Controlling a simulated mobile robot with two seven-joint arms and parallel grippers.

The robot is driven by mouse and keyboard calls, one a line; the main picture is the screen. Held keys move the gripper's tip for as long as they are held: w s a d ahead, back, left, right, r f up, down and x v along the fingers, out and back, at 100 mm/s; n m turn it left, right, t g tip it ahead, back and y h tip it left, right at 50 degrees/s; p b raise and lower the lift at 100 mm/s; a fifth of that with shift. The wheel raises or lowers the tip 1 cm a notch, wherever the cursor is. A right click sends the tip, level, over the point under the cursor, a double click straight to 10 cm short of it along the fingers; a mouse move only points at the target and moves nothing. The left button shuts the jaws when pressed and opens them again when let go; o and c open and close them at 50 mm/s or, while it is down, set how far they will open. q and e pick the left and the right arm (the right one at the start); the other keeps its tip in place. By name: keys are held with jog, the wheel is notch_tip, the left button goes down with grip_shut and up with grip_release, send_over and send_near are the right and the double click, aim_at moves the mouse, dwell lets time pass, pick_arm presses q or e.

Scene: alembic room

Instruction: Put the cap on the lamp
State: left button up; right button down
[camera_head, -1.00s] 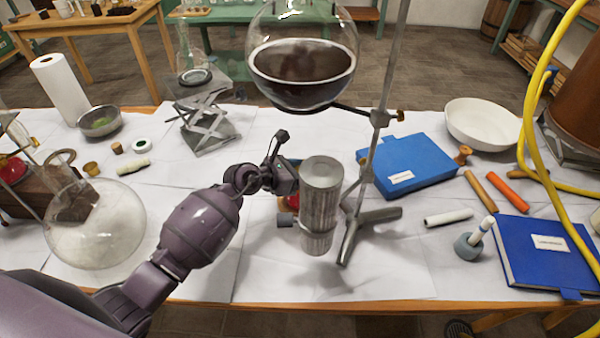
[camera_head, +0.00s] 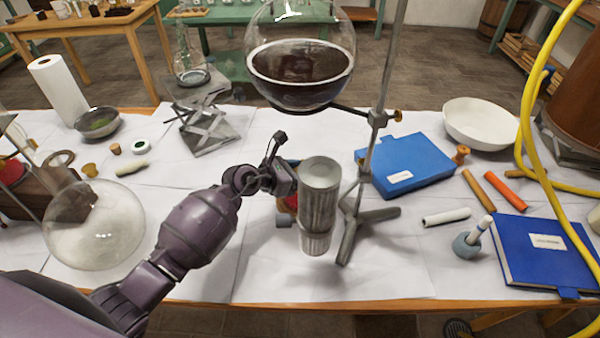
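The fingertips are mostly hidden by the cylinder and the wrist. It seems to be held above the table. A small red and blue thing (camera_head: 290,201), perhaps the lamp, shows only in part behind the gripper and cylinder. My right gripper is not in view.
A round flask of dark liquid (camera_head: 300,62) hangs on a metal stand (camera_head: 372,150) just behind. Clear glass (camera_head: 95,225) is left of my arm. Blue books (camera_head: 405,160), a white bowl (camera_head: 480,122) and a yellow hose (camera_head: 527,110) are at right. The front middle table is clear.

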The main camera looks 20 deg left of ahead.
pick_arm(q)
jog(key=shift+f, duration=0.25)
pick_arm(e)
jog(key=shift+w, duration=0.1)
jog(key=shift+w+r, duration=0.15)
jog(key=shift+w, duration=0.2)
pick_arm(q)
jog(key=shift+f, duration=0.35)
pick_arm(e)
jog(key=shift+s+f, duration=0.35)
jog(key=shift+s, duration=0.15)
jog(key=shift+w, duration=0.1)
pick_arm(q)
jog(key=o, duration=1)
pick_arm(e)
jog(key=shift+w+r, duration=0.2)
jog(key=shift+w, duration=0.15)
